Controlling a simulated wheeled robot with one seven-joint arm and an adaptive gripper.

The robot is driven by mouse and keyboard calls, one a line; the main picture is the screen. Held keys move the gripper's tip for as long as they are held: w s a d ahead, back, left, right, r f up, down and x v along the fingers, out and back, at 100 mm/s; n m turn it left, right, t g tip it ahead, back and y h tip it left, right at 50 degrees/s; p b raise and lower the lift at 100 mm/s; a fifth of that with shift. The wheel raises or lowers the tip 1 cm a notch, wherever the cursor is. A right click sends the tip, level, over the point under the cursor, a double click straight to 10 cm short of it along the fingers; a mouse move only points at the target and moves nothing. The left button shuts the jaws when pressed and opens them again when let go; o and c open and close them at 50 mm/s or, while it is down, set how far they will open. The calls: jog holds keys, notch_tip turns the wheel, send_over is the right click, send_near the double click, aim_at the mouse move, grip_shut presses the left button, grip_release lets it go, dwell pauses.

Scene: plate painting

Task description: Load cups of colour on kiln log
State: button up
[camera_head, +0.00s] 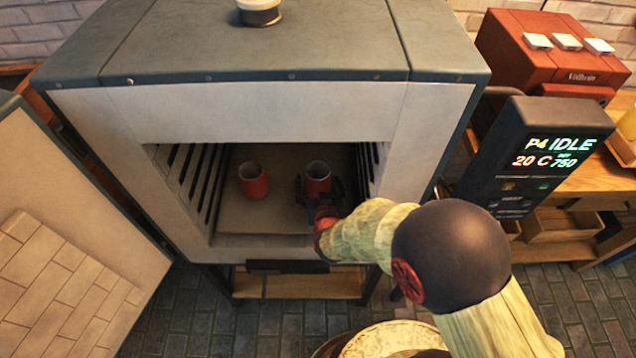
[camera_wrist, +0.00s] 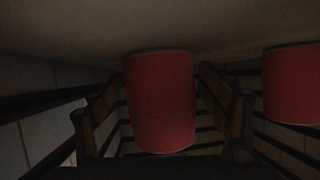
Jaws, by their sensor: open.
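Two red cups stand upright inside the open kiln (camera_head: 275,110), on its pale floor shelf (camera_head: 235,222). The left cup (camera_head: 253,181) stands alone. The right cup (camera_head: 318,177) is at my gripper (camera_head: 319,190), which reaches in through the kiln's front opening. My gripper is open, with one finger on each side of the right cup. In the wrist view this cup (camera_wrist: 161,102) sits between the two fingers, with a gap showing on the right side. The other cup (camera_wrist: 292,85) is at the right edge there. The insides of the cups are too dark to read.
Slotted walls flank the kiln's inside. The kiln door (camera_head: 75,215) stands open at the left. A control panel (camera_head: 535,155) at the right reads P4 IDLE, 20 C, set 750. Behind it are a red machine (camera_head: 550,60) and a wooden bench (camera_head: 590,170).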

jog(key=shift+r, duration=0.15)
jog(key=shift+s+r+p, duration=0.15)
jog(key=shift+s+p, duration=0.05)
jog(key=shift+p, duration=0.1)
jog(key=p+v, duration=0.4)
jog(key=v, duration=0.6)
jog(key=shift+s+r, duration=0.3)
jog(key=shift+s, duration=0.4)
